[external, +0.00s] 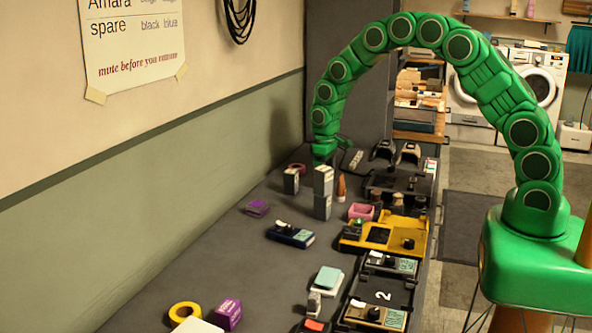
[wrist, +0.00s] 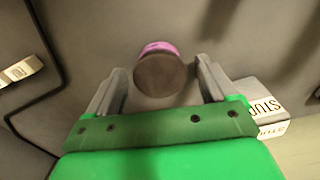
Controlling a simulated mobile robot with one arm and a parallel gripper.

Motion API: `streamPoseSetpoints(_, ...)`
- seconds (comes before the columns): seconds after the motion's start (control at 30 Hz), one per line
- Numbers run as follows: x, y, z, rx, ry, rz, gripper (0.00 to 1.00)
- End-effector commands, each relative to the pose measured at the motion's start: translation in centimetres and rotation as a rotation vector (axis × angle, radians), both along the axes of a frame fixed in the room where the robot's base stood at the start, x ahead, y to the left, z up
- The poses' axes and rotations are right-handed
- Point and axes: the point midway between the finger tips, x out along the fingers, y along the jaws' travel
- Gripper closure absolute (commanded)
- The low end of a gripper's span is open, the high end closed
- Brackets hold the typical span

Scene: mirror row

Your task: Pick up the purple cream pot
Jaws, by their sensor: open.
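The purple cream pot (wrist: 160,48) shows in the wrist view as a round brown-grey disc with a purple-pink rim at its far side. My gripper (wrist: 159,78) is open, with one grey finger on each side of the pot. The pot appears in line with the gap, and I cannot tell how far beyond the fingertips it is. In the external view my gripper (external: 324,157) points down over the far part of the dark table, and I cannot make out the pot clearly there.
A white box with printed letters (wrist: 262,108) lies close to the right finger in the wrist view. A dark cable runs at left. In the external view a yellow device (external: 385,237), a pink box (external: 361,211) and a dark blue device (external: 290,236) stand nearer the camera.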

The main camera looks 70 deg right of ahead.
Motion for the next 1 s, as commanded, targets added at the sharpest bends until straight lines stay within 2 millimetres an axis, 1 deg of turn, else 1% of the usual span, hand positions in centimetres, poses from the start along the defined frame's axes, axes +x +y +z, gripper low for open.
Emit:
streamPoseSetpoints(0.13,0.0,0.0,0.0,0.000,0.000,0.000,0.15)
streamPoseSetpoints(0.17,0.0,0.0,0.0,0.000,0.000,0.000,0.18)
streamPoseSetpoints(0.5,0.0,0.0,0.0,0.000,0.001,0.000,0.70)
streamPoseSetpoints(0.53,0.0,0.0,0.0,0.000,0.001,0.000,0.73)
streamPoseSetpoints(0.83,0.0,0.0,0.3,0.000,0.001,0.001,0.74)
streamPoseSetpoints(0.93,0.0,0.0,1.0,0.000,0.001,0.001,0.74)
streamPoseSetpoints(1.0,0.0,0.0,1.8,0.000,0.002,0.001,0.74)
